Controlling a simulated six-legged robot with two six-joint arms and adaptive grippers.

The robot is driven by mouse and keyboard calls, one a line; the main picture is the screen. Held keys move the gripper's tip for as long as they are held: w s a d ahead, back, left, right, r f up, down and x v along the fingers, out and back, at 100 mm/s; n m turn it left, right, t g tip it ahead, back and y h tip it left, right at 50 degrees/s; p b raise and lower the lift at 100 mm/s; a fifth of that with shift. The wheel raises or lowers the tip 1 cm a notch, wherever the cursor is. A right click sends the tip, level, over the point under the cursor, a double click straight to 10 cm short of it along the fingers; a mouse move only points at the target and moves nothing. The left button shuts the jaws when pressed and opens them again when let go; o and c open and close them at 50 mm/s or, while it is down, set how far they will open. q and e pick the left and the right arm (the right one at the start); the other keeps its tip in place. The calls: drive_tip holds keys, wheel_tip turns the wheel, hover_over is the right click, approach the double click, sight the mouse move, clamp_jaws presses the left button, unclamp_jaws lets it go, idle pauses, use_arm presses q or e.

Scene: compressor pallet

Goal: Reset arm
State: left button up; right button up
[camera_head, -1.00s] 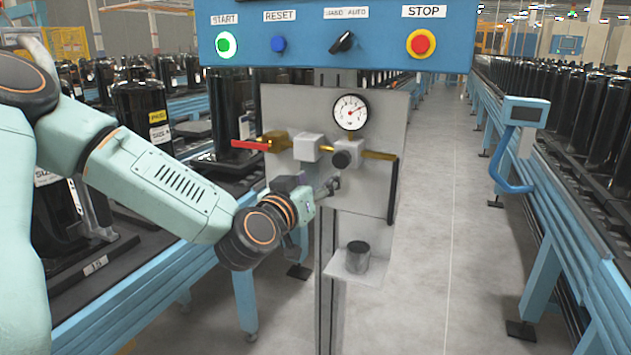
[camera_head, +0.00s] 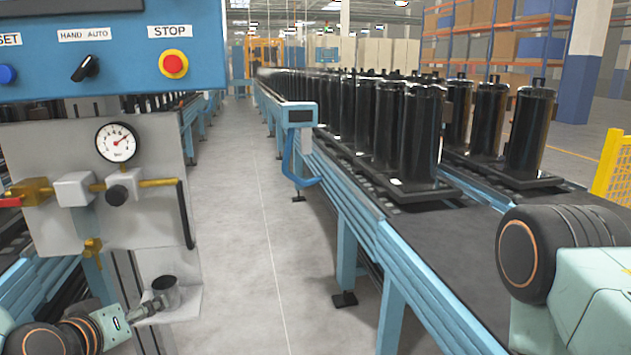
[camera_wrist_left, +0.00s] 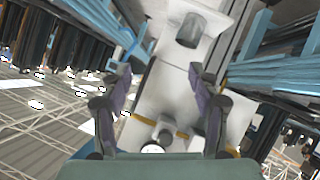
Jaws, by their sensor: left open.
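My left gripper (camera_head: 148,306) is low at the left of the head view, by the small shelf with a dark cup (camera_head: 165,287) on it. I cannot tell from there whether it touches the shelf. In the left wrist view my left gripper (camera_wrist_left: 163,92) has its two fingers wide apart with nothing between them. The dark cup also shows there (camera_wrist_left: 188,32), beyond the fingertips. A grey panel (camera_head: 145,215) carries a gauge (camera_head: 117,142) and a brass valve (camera_head: 93,248). My right arm shows at the lower right of the head view; its gripper is out of frame.
A blue control box (camera_head: 130,50) with a STOP button (camera_head: 173,64) hangs above the panel. A conveyor (camera_head: 385,235) carrying several black cylinders (camera_head: 423,130) runs along the right. Clear grey floor (camera_head: 240,220) lies between panel and conveyor.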

use_arm(q)
drive_tip(key=s+d+f+m+g, duration=0.1)
drive_tip(key=s+d+f+g, duration=0.2)
drive_tip(key=s+f, duration=0.5)
drive_tip(key=s+d+f+m+g, duration=0.1)
drive_tip(key=s+d+f+g, duration=0.1)
drive_tip(key=s+f+g, duration=0.5)
drive_tip(key=s+d+f+m+g, duration=0.1)
drive_tip(key=s+f, duration=0.5)
drive_tip(key=s, duration=0.2)
drive_tip(key=s+d+f+m+g, duration=0.1)
drive_tip(key=s+f, duration=0.5)
drive_tip(key=s, duration=0.3)
drive_tip(key=shift+d+m+b, duration=0.15)
drive_tip(key=shift+m+b, duration=0.25)
